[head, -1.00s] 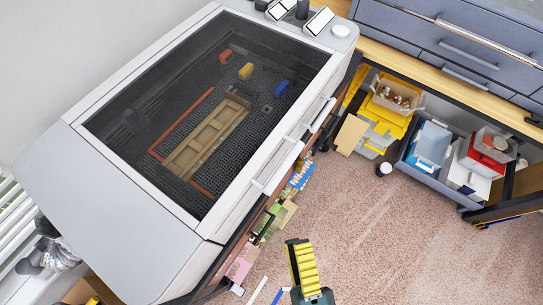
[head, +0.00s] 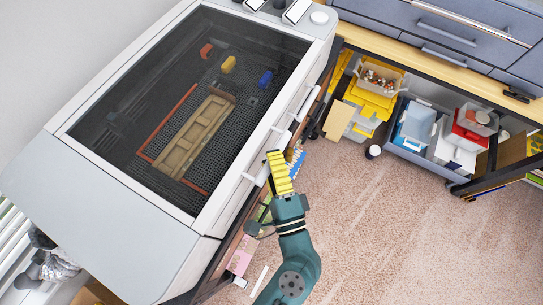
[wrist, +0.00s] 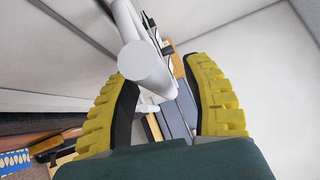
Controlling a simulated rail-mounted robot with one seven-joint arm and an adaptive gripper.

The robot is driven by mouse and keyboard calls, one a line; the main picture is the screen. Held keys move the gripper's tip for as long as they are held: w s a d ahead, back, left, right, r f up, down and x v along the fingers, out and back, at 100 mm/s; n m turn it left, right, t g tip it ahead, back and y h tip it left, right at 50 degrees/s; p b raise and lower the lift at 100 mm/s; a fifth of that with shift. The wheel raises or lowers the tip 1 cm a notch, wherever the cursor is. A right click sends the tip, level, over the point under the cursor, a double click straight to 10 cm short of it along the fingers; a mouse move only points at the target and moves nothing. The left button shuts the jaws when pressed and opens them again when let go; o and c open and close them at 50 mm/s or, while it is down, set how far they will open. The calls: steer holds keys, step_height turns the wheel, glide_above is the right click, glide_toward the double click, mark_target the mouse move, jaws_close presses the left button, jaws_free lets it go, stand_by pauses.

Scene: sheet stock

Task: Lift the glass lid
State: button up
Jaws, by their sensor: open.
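The glass lid (head: 172,120) is a dark see-through pane in a pale frame on top of a white machine. It lies closed in the head view. A white handle (head: 260,174) runs along its front edge. My gripper (head: 275,158) is at the near part of this handle, with its yellow ribbed fingers pointing toward it. In the wrist view, the two fingers (wrist: 157,75) are spread apart, and the rounded white handle end (wrist: 146,65) shows between their tips. I cannot tell whether a finger touches it.
Under the glass lie a brown panel (head: 195,132) and small red, yellow and blue blocks. A wooden bench (head: 440,66) with grey drawers stands at the back right, bins (head: 375,95) below it. Carpet (head: 390,230) to the right is clear.

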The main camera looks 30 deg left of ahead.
steer(key=shift+w+a, duration=0.1)
jaws_close()
stand_by(0.4)
